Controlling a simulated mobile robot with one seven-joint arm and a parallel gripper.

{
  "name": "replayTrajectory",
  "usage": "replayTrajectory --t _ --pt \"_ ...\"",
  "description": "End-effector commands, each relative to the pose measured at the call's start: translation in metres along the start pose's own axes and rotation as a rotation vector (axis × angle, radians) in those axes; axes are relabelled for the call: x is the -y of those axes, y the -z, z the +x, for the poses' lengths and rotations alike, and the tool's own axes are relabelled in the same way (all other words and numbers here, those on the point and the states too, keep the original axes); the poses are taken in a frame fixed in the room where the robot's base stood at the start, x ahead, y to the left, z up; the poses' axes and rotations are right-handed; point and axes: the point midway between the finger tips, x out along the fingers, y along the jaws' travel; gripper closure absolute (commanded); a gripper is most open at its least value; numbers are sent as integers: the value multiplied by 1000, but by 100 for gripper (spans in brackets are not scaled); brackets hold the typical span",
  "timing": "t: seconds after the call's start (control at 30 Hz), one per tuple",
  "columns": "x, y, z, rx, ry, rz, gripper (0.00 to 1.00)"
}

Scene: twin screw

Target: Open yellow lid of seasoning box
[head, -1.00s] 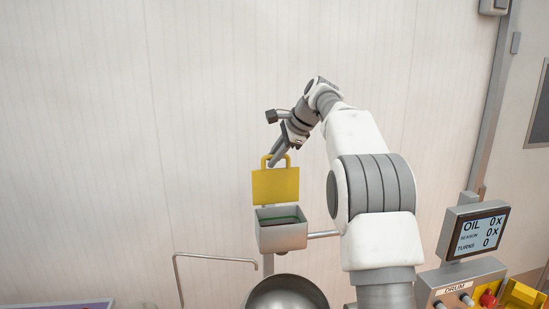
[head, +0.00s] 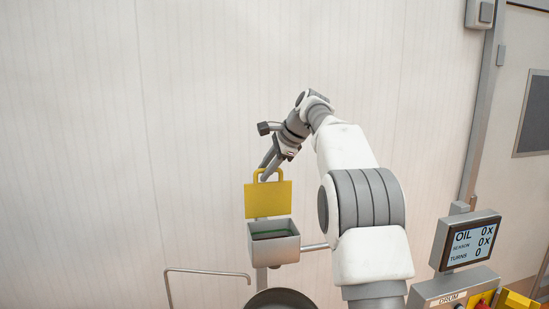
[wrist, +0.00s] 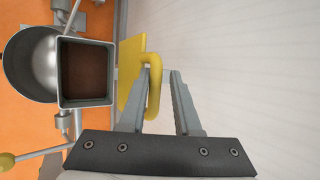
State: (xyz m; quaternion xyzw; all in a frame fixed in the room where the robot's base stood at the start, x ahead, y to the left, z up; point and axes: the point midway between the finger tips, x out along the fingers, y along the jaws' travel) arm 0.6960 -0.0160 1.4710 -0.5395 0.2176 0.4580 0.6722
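The seasoning box (head: 284,250) is a grey open-topped box with dark contents. Its yellow lid (head: 268,200) stands upright at the back edge, and the box mouth is uncovered. The lid's loop handle (head: 257,174) points up. My gripper (head: 265,172) is at the handle, above the lid. In the wrist view the fingers of my gripper (wrist: 161,72) are apart, with a clear gap. The handle (wrist: 155,92) curves around the left finger, and the yellow lid (wrist: 131,72) lies left of it. The box (wrist: 88,72) also shows there. I cannot tell whether the finger touches the handle.
A round metal bowl or drum (wrist: 28,65) sits below the box. A bent metal rail (head: 205,271) stands to its left. A control panel with a screen (head: 472,243) is at the right. The pale wall (head: 90,130) is close behind the lid.

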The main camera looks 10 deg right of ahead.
Motion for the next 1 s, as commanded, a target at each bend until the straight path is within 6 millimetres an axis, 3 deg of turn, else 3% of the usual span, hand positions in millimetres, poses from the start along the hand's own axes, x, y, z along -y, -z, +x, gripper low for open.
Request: replayTrajectory --t 0.17,0.53,0.7,1.0 --pt "-3 3 -22 -3 -9 4 53" --pt "0 1 -116 -3 4 1 53" --pt "0 1 -147 -3 5 -1 53" --pt "1 0 -166 -1 6 -1 53"
